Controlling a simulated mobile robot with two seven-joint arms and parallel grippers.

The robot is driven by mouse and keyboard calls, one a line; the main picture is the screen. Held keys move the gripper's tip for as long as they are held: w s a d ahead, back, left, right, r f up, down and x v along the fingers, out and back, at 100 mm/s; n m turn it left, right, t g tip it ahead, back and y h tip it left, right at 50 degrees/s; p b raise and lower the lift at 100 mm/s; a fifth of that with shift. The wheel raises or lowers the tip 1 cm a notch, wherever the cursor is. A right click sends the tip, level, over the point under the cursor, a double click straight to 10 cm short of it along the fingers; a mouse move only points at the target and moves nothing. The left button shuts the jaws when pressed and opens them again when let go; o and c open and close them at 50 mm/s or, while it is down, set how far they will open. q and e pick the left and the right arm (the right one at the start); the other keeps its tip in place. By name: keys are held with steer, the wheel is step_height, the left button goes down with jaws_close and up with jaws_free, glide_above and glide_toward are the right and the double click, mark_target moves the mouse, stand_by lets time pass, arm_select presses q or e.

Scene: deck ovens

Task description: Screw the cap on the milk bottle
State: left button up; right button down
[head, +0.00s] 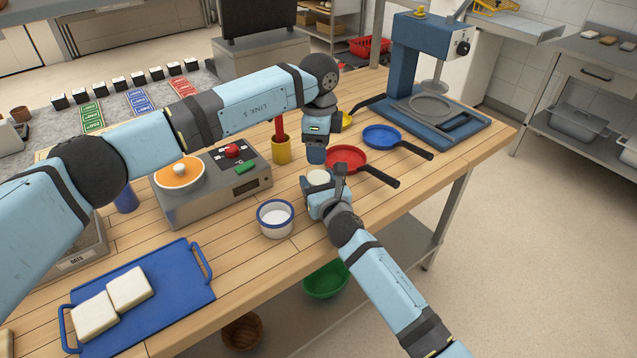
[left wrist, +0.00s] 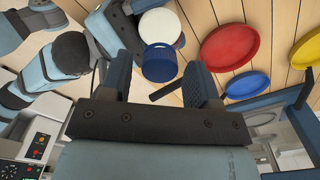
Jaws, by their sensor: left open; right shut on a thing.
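The milk bottle (head: 318,177), pale and round-topped, is held upright over the table by my right gripper (head: 329,203), which is shut on it. It also shows in the left wrist view (left wrist: 159,25). A dark blue cap (left wrist: 160,64) lies between the fingers of my left gripper (left wrist: 160,75), overlapping the bottle there. A narrow gap shows on each side of the cap. My left gripper (head: 316,155) is open and points down just above the bottle. In the head view its fingers hide the cap. I cannot tell whether the cap is seated.
A red pan (head: 346,158) and a blue pan (head: 385,137) lie right of the grippers. A blue-rimmed white pot (head: 275,230) stands left of the bottle. Behind are a hotplate (head: 208,207) and a yellow holder (head: 282,155). A blue tray (head: 178,291) holds white slabs front left.

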arm_select(q)
steer(key=shift+f, duration=0.1)
steer(key=c, duration=0.9)
